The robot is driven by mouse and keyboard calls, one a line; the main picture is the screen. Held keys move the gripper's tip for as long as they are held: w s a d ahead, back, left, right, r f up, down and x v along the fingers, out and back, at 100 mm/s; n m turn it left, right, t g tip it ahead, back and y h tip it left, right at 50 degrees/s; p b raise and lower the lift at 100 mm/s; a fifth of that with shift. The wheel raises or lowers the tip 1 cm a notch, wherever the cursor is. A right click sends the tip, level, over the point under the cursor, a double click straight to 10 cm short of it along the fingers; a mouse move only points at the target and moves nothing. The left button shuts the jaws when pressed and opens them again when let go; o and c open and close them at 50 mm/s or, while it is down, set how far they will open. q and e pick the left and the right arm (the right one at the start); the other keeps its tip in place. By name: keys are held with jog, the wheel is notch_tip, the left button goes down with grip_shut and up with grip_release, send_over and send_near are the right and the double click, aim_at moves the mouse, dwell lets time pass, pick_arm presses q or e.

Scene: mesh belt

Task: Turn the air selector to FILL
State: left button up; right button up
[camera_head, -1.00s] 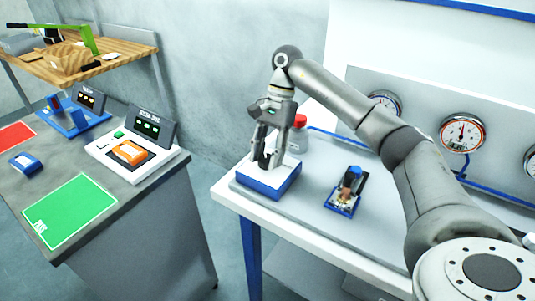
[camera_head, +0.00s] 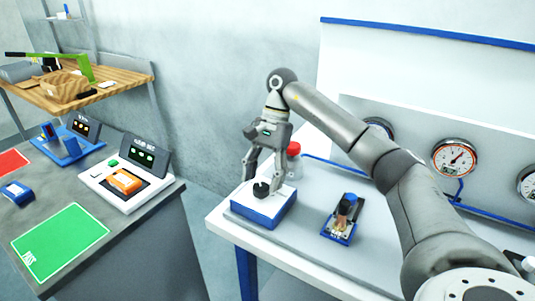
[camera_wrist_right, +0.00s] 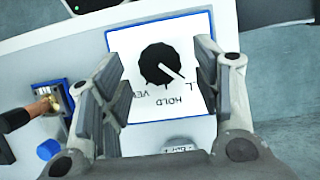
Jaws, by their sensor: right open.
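The air selector (camera_head: 262,210) is a white box with a blue base and a black knob (camera_head: 262,188) on top, near the left end of the bench. In the right wrist view the knob (camera_wrist_right: 158,63) has a white pointer line aimed to the lower right, toward a label ending in "L" that a finger partly hides. "HOLD" and part of "VE..." show below the knob. My right gripper (camera_head: 263,168) is open above the selector, its fingers on either side of the knob and apart from it. My left gripper is out of view.
A blue fixture with a blue-capped part (camera_head: 342,218) stands right of the selector. A red-capped bottle (camera_head: 294,160) is behind the gripper. Gauges (camera_head: 454,157) line the back panel. A grey table (camera_head: 140,215) with devices stands left, across a gap.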

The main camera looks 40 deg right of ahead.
jog(key=v, duration=1)
jog(key=shift+r, duration=0.2)
jog(key=shift+f, duration=0.1)
